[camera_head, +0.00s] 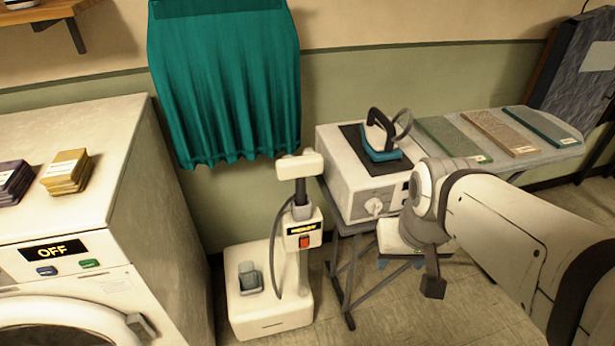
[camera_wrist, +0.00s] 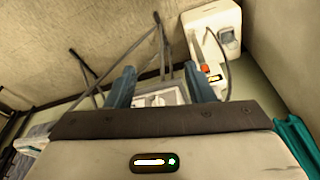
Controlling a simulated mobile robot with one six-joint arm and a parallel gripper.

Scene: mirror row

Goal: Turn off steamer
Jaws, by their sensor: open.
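The white steamer (camera_head: 270,318) stands on the floor between the washer and the ironing stand. Its post carries a small panel (camera_head: 303,231) with a lit display, which seems to read READY, above a red switch (camera_head: 304,242). In the wrist view the steamer (camera_wrist: 211,18) is at the upper right, with its red switch (camera_wrist: 205,69) just right of the right finger. My gripper (camera_head: 414,263) is right of the steamer, apart from it, partly hidden by my arm. In the wrist view its blue fingers (camera_wrist: 160,82) are spread and hold nothing.
A white iron station (camera_head: 345,170) with a knob and an iron (camera_head: 380,135) stands on a dark-legged stand beside the steamer. A washer (camera_head: 60,270) showing OFF is at the left. A teal cloth (camera_head: 225,80) hangs behind. Floor is clear at the front.

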